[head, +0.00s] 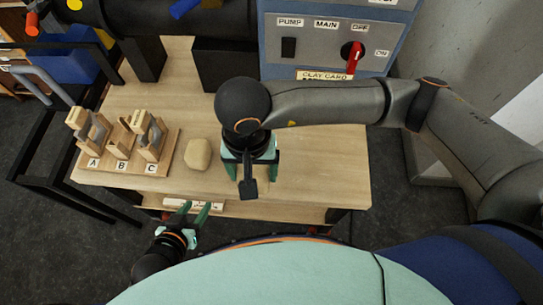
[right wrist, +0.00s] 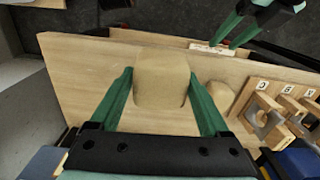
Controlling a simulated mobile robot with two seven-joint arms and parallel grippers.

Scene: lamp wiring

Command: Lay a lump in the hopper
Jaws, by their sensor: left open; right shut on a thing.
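A tan clay lump (head: 198,154) lies on the wooden table, left of my right gripper (head: 250,165). It also shows in the right wrist view (right wrist: 218,95). My right gripper is over the table. In the right wrist view its green fingers are shut on another tan lump (right wrist: 162,82). The head view hides this held lump behind the hand. My left gripper (head: 190,212) is open and empty, by the table's front edge. It also shows in the right wrist view (right wrist: 250,22). I cannot make out the hopper for sure in either view.
A wooden rack (head: 130,160) marked A, B, C stands on the table's left. A grey panel (head: 325,50) with a red knob (head: 351,55) and a dark machine barrel (head: 165,18) stand at the back. The table's right part (head: 325,165) is clear.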

